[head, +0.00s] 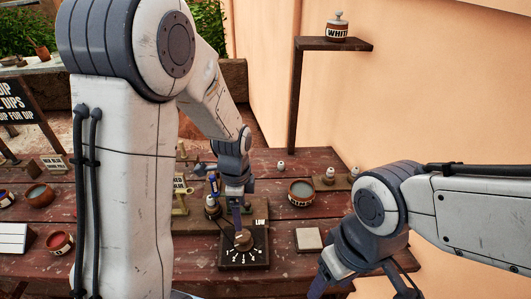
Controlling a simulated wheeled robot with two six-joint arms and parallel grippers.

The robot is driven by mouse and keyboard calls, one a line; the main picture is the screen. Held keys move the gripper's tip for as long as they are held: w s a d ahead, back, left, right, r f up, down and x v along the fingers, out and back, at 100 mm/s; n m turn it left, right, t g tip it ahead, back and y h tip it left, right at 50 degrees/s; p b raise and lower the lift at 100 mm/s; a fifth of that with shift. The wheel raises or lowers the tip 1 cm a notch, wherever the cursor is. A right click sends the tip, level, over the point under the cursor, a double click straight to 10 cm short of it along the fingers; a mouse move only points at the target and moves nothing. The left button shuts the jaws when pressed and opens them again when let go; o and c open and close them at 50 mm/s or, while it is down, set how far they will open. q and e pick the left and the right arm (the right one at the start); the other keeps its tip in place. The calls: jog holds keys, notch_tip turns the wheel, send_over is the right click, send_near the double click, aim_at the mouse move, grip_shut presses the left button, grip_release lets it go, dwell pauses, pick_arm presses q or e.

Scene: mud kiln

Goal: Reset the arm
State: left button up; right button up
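My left arm comes in from the left and fills much of the view. My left gripper (238,222) points down at a round brown knob (243,240) on a dark dial plate (245,260) with white marks. The fingers overlap the knob in this view; I cannot tell whether they grip it or are just above it. My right gripper (359,289) is at the lower right, pointing down near the table's front edge, with its fingers spread apart and nothing visible between them.
The dark red plank table (290,271) holds a pale square tile (308,239), a bowl with grey-green content (301,192) and small jars. A jar marked "WHIT" (338,28) stands on a wall shelf (335,44). Bowls and a sign (14,103) are at left.

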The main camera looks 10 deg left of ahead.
pick_arm(q)
jog(key=shift+d, duration=0.1)
jog(key=s+d+r+n, duration=0.4)
jog(key=s+d+r, duration=0.1)
jog(key=s, duration=0.4)
jog(key=s+d+r+n+h, duration=0.1)
jog(key=s+d+r+n, duration=0.3)
jog(key=s+d, duration=0.3)
jog(key=shift+s+d+r, duration=0.3)
jog(key=shift+s+r, duration=0.4)
jog(key=shift+s, duration=0.5)
